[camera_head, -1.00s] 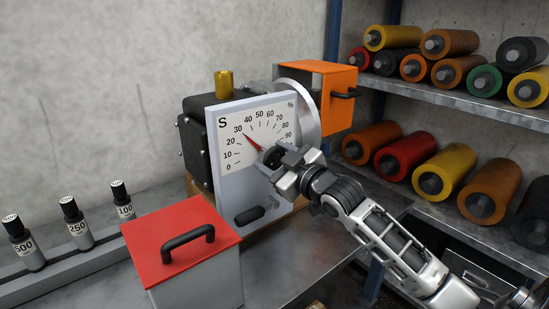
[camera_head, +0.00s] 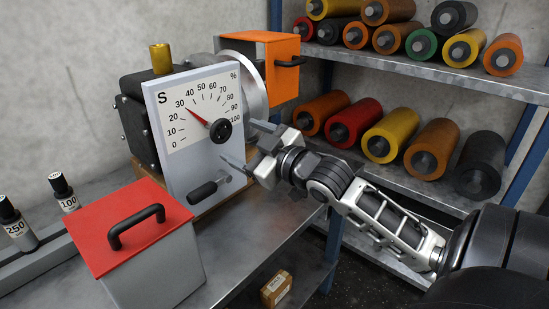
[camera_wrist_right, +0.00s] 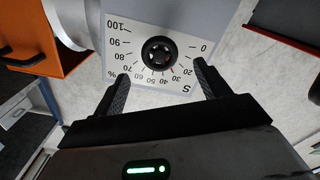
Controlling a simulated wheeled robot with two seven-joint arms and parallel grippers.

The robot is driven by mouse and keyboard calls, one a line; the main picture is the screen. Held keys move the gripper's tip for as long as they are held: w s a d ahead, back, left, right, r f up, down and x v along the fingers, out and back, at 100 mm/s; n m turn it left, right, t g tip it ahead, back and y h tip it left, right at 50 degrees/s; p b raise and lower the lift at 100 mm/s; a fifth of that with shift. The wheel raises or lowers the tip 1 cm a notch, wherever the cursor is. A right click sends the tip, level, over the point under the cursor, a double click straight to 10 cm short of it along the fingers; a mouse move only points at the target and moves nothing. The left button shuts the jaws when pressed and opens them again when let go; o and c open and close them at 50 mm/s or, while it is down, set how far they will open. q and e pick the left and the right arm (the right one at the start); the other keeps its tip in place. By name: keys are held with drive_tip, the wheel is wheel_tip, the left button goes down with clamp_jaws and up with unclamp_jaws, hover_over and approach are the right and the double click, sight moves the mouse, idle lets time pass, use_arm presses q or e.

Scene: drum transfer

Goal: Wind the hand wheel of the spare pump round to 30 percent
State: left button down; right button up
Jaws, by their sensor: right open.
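The spare pump (camera_head: 130,85) is a dark block with a pale front panel (camera_head: 185,165) marked S and a percent scale. Its black round hand wheel (camera_head: 222,130) sits at the scale's centre and also shows in the wrist view (camera_wrist_right: 159,53). The red pointer (camera_head: 198,116) points up-left, at about the 30 mark. My right gripper (camera_head: 248,146) is open and empty, in front and to the right of the wheel, apart from it. In the wrist view its fingers (camera_wrist_right: 161,80) stand wide on either side of the wheel's line. My left gripper is out of view.
A black handle (camera_head: 209,188) juts from the panel's lower part. A red-lidded box (camera_head: 125,225) stands in front on the bench. An orange guard (camera_head: 278,55) is behind the panel. Shelves with several coloured drums (camera_head: 390,135) fill the right. A small carton (camera_head: 276,288) lies below.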

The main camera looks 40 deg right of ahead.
drive_tip(key=s, duration=0.8)
drive_tip(key=shift+s+d+b, duration=0.15)
drive_tip(key=shift+d+b, duration=0.15)
drive_tip(key=shift+b, duration=0.1)
drive_tip(key=s+a+f+m+g, duration=0.2)
drive_tip(key=a+f, duration=0.1)
drive_tip(key=f, duration=0.8)
drive_tip(key=s+a+f+m+g, duration=0.1)
drive_tip(key=a+f+g, duration=0.25)
drive_tip(key=f, duration=0.75)
drive_tip(key=s+a+f+g+y, duration=0.1)
drive_tip(key=s+a+f, duration=0.2)
drive_tip(key=a+f, duration=0.2)
drive_tip(key=s+a+f+g, duration=0.1)
drive_tip(key=s+a+f, duration=0.2)
drive_tip(key=a, duration=0.7)
wheel_tip(320, 180, down, 2)
drive_tip(key=shift+s+f+m+y, duration=0.2)
drive_tip(key=shift+m+y, duration=0.2)
